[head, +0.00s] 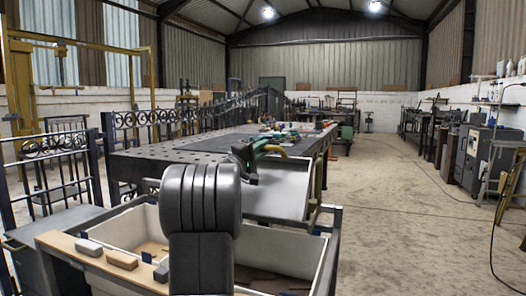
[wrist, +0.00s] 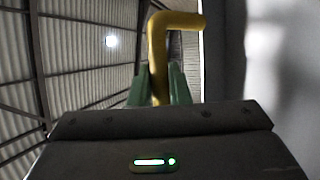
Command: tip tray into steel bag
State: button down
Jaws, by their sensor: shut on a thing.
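My gripper (head: 257,147) is shut on the yellow handle (wrist: 158,60), which stands between its green fingers in the wrist view. A grey tray (head: 280,192) hangs beside the gripper, its smooth face sloping toward the camera; I see nothing lying on that face. Its grey side also shows in the wrist view (wrist: 285,70). The tray is above and behind a white-lined open bag (head: 283,243) in a dark frame. Dark flat pieces lie in the right part of the bag and tan pieces in the left part. My arm hides the middle, and I see no label naming the steel bag.
A wooden ledge (head: 100,262) with small grey and tan blocks runs along the bag's front left. A long dark perforated table (head: 165,160) stands behind, with several tools at its far end. Scrolled gate panels (head: 55,170) stand left.

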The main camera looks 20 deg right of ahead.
jog(key=shift+r, duration=0.1)
jog(key=c, duration=1.4)
grip_release()
jog(key=shift+o, duration=0.2)
jog(key=shift+a, duration=0.1)
jog(key=p+v, duration=0.1)
jog(key=v, duration=1.3)
jog(key=b+x, duration=0.1)
jog(key=x, duration=1.3)
